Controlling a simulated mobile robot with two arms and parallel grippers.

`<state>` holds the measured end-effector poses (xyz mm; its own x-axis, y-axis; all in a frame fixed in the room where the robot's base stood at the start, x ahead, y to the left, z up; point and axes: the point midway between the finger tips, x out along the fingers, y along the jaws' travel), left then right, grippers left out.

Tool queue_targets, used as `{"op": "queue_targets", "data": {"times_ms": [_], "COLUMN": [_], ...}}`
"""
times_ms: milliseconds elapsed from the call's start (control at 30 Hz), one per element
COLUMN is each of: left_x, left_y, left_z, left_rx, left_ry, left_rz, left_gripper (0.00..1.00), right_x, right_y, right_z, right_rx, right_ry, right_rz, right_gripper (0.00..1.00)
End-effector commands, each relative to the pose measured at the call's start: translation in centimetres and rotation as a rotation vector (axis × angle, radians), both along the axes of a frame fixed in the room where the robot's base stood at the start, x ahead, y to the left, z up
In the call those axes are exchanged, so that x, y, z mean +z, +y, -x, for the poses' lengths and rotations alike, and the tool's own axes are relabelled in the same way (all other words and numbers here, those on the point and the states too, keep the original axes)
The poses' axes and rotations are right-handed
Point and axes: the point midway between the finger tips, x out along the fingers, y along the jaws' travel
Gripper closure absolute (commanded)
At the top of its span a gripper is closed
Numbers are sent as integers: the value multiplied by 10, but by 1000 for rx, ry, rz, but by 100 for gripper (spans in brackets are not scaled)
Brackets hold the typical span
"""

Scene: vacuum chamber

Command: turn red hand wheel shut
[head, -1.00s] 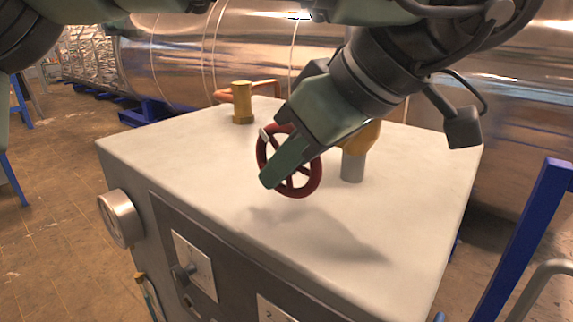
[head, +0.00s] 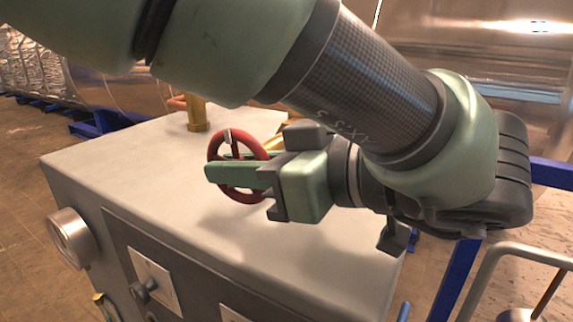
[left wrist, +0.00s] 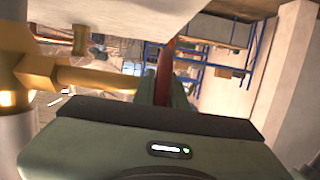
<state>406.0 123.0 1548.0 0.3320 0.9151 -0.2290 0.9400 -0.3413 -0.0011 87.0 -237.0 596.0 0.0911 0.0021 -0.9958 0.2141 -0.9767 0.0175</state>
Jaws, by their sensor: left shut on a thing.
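The red hand wheel (head: 241,197) stands upright above the white top of the cabinet in the head view. My left gripper (head: 222,166) reaches it from the right and is shut on the wheel, its green fingers lying across it. In the left wrist view a red strip of the wheel (left wrist: 164,72) shows between the fingers, beside the brass valve body (left wrist: 85,77). In the head view my arm and gripper hide most of the valve body and its pipe. My right gripper is not in view.
The cabinet top (head: 120,160) is clear at the left and front. A brass fitting (head: 197,115) stands behind the wheel. A round gauge (head: 70,237) and a switch plate (head: 150,275) are on the cabinet's front. A blue frame (head: 455,285) stands at the right.

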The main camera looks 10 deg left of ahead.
Motion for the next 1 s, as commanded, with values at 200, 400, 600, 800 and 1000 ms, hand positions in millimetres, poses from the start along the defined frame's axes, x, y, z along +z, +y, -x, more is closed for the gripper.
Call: {"op": "queue_targets", "data": {"times_ms": [200,400,600,800,1000], "left_x": [4,4,4,2,3], "left_y": [1,1,1,0,-1], "left_z": [0,0,0,0,1], "left_rx": [3,3,2,1,-2], "left_ry": [-13,-14,-12,-8,-9], "left_rz": [-17,-17,-16,-14,-13], "left_gripper": [100,100,65,65,65], "right_x": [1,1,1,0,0], "right_y": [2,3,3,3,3], "right_z": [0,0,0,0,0], "right_rx": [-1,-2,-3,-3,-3], "right_ry": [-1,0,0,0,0], "right_rz": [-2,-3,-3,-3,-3], "right_gripper": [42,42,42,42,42]}}
